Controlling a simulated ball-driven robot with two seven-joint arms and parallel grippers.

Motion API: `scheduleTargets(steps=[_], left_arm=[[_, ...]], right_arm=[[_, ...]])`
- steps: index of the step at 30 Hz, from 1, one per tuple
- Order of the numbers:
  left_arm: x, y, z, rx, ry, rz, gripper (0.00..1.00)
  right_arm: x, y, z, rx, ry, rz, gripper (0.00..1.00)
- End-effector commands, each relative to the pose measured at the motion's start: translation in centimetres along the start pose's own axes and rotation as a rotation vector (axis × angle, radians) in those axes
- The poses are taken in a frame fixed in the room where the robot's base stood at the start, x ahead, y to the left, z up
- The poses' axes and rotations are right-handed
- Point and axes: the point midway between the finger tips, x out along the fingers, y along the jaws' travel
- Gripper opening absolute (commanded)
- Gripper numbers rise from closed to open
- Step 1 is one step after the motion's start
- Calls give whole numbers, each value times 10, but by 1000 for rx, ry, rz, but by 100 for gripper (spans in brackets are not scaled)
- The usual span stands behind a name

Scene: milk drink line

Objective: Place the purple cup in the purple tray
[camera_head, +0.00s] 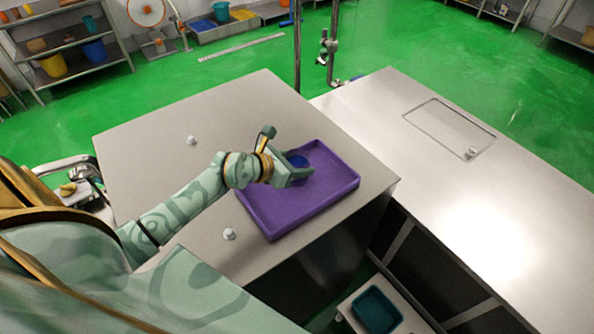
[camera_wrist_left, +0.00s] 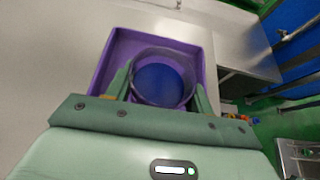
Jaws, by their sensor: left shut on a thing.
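The purple cup (camera_wrist_left: 162,82) shows in the left wrist view as a round rim with a dark blue inside, between my two fingers. My left gripper (camera_head: 299,169) is shut on it. In the head view only a blue part of the cup (camera_head: 297,161) shows beside the fingers; the rest is hidden by the gripper. The purple tray (camera_head: 322,194) lies on the grey table, and the gripper and cup are over its left and middle part. I cannot tell whether the cup touches the tray floor. The tray also shows behind the cup in the left wrist view (camera_wrist_left: 122,48). My right gripper is not in view.
Two small white pieces (camera_head: 191,141) and (camera_head: 229,234) stand on the grey table (camera_head: 240,110). A steel counter (camera_head: 400,130) adjoins it at the right. A teal bin (camera_head: 377,310) sits lower at the front. The tray's right part is free.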

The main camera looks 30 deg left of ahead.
Motion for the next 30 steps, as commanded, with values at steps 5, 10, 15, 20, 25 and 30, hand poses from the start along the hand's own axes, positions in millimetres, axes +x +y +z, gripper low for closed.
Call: scheduleTargets(steps=[5, 10, 15, 20, 25, 30], left_arm=[[12, 0, -24, -1, 2, 0, 20], [13, -1, -25, -1, -1, 0, 20], [13, -1, -26, -1, 0, 0, 20], [14, -1, -27, -1, 1, -1, 74], [13, -1, -27, -1, 1, -1, 74], [8, -1, -25, -1, 3, -1, 74]], right_arm=[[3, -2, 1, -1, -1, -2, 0], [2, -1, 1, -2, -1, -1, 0], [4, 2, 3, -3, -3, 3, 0], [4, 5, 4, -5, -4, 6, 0], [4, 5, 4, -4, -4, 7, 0], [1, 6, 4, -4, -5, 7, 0]])
